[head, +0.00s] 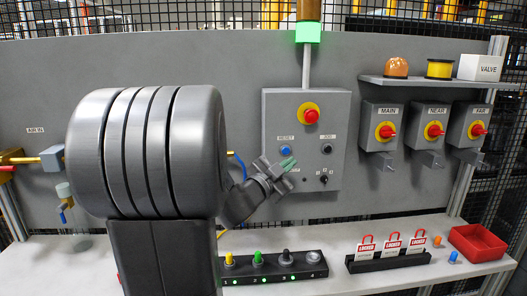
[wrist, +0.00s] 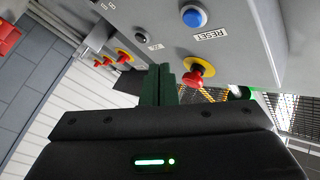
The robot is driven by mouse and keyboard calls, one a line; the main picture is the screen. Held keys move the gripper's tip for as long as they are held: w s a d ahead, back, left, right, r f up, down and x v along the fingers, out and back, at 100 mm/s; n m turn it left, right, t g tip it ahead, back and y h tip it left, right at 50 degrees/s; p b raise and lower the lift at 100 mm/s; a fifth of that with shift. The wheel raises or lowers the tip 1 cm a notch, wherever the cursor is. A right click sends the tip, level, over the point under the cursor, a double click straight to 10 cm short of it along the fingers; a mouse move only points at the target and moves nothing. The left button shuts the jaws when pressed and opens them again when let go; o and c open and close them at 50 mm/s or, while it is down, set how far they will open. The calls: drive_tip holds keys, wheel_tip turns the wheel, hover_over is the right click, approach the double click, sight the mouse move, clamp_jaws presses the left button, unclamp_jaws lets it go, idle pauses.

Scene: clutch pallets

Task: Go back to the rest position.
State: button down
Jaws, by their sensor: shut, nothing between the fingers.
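My gripper (head: 286,164) is raised in front of the grey control box (head: 333,178) in the head view, over its lower left part. Its green fingers are together and empty. In the wrist view the shut fingers (wrist: 158,84) point towards the box, with the blue RESET button (wrist: 193,17) and the red stop button (wrist: 198,72) beyond them. In the head view the blue RESET button (head: 285,151) shows just above my fingertips. The red stop button (head: 311,116) is higher up on the box. My arm hides part of the back panel and bench.
Three grey switch boxes with red knobs, MAIN (head: 386,131) among them, hang under a shelf (head: 440,83). The white bench (head: 380,228) holds a black rack of knobs (head: 273,267), red LOCKED tags (head: 391,244) and a red tray (head: 477,243). A green lamp (head: 308,33) is lit above the box.

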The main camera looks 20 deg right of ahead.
drive_tip(key=s, duration=0.2)
drive_tip(key=s+a, duration=0.1)
drive_tip(key=s, duration=0.1)
idle(0.5)
drive_tip(key=shift+w, duration=0.15)
